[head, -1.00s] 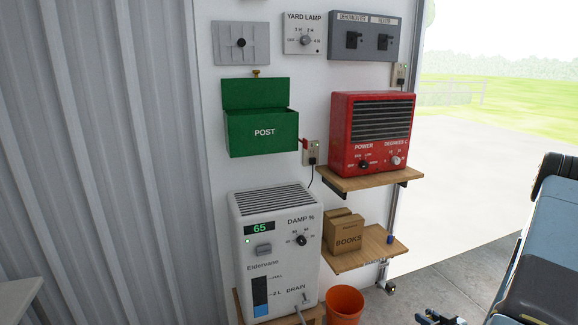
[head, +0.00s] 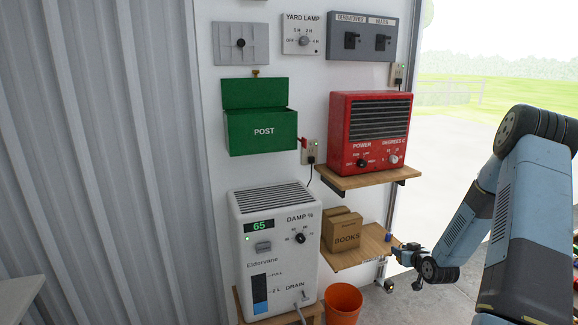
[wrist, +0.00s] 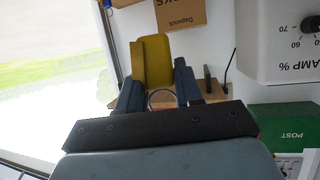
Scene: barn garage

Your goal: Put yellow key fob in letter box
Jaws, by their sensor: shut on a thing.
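The green letter box (head: 262,133), marked POST, hangs on the white wall with its lid (head: 255,93) raised against the wall. It also shows upside down at the right of the wrist view (wrist: 288,118). My gripper (wrist: 160,88) is shut on the yellow key fob (wrist: 156,62), which sticks out beyond the fingers, with a metal ring between them. In the head view my gripper (head: 399,248) is low and right of the letter box, by the lower shelf; the fob cannot be made out there.
A red heater (head: 370,133) stands on the upper wooden shelf (head: 367,178). Book boxes (head: 342,231) sit on the lower shelf (head: 355,257). The white dehumidifier (head: 275,255) stands below the letter box, beside an orange bucket (head: 343,302). Air before the letter box is clear.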

